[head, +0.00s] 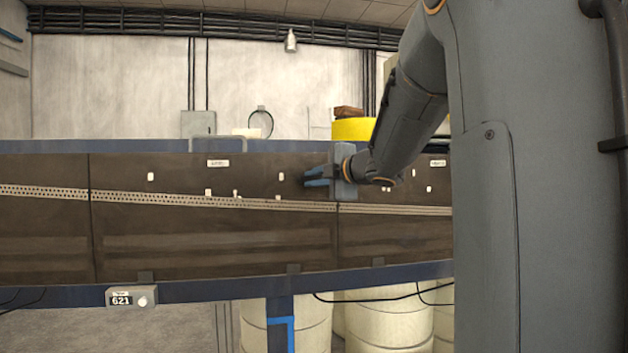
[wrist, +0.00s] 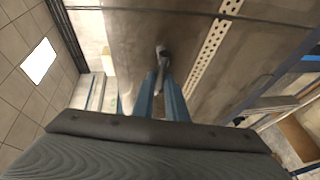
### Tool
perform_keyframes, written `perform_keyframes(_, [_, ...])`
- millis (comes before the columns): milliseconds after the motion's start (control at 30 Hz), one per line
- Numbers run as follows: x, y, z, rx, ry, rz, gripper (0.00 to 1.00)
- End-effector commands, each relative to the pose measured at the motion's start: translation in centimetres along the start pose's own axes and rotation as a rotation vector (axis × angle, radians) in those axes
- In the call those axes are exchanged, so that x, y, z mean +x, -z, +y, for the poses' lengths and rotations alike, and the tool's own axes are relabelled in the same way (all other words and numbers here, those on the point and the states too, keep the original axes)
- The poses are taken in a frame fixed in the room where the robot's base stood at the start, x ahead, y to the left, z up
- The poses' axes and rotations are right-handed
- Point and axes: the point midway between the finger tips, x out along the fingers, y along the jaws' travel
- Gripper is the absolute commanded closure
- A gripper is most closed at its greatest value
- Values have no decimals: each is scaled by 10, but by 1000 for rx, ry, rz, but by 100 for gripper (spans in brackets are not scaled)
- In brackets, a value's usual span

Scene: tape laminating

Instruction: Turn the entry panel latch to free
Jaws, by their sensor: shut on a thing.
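My gripper (head: 317,176) is at the right part of the middle dark brown panel (head: 250,240), its blue fingers pointing left along it. In the wrist view the two blue fingers (wrist: 160,92) are close together, shut on a pale grey latch (wrist: 161,57). The latch's far end shows beyond the fingertips against the brown panel face (wrist: 135,35); its near part is hidden between them. In the head view the held latch is hidden by the fingers. I cannot read the panel labels, so I cannot tell which panel is the entry one.
A perforated pale strip (head: 150,195) runs along the panels, with several small white pieces near it. A blue frame rail (head: 220,290) runs below, with a box reading 621 (head: 132,296). A yellow roll (head: 352,129) stands behind. Large cream rolls (head: 385,318) stand underneath.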

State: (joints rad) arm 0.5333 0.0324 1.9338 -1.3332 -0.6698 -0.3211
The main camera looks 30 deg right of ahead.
Motion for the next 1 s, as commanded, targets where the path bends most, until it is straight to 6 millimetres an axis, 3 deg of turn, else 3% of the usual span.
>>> perform_keyframes(267, [-1,-1,4,146,-60,30,100])
perform_keyframes(1000, [-8,-11,17,775,-322,166,100])
